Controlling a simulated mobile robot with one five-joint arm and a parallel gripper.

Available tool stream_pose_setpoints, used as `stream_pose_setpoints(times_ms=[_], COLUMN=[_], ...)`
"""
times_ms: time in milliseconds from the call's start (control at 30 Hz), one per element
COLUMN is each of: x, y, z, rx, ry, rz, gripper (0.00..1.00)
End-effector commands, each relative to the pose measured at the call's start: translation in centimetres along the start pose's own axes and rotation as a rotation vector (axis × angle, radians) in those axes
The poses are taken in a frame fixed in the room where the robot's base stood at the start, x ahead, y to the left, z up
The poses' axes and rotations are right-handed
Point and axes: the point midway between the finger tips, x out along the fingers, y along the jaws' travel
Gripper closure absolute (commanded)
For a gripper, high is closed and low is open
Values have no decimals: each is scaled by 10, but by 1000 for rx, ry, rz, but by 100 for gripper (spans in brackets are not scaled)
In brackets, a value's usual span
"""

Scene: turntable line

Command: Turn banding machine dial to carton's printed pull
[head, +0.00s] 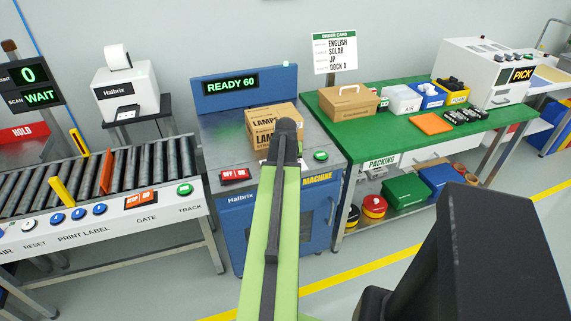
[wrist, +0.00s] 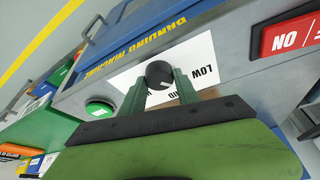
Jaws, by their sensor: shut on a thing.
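My gripper (wrist: 160,84) is shut on the dial, a green finger on each side. In the head view my arm hides the dial and my fingers.
A red switch (head: 235,175) and a green button (head: 320,155) flank the dial on the machine front. A roller conveyor (head: 130,165) stands left, with a label printer (head: 127,90) behind. The green packing bench (head: 395,125) stands right, with an order card (head: 335,52) above it.

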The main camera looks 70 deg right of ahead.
Motion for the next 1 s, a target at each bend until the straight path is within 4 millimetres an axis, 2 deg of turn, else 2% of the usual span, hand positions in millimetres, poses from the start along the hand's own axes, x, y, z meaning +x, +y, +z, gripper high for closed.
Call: stream_pose_setpoints(times_ms=[300, 833, 867, 1000], x=[0, 0, 0, 0], y=[-1, -1, -1, -1], z=[-1, -1, -1, 0], rx=[-106, -129, -129, -128], ry=[6, 5, 5, 4], rz=[-47, -55, -55, -54], gripper=[100, 100, 61, 43])
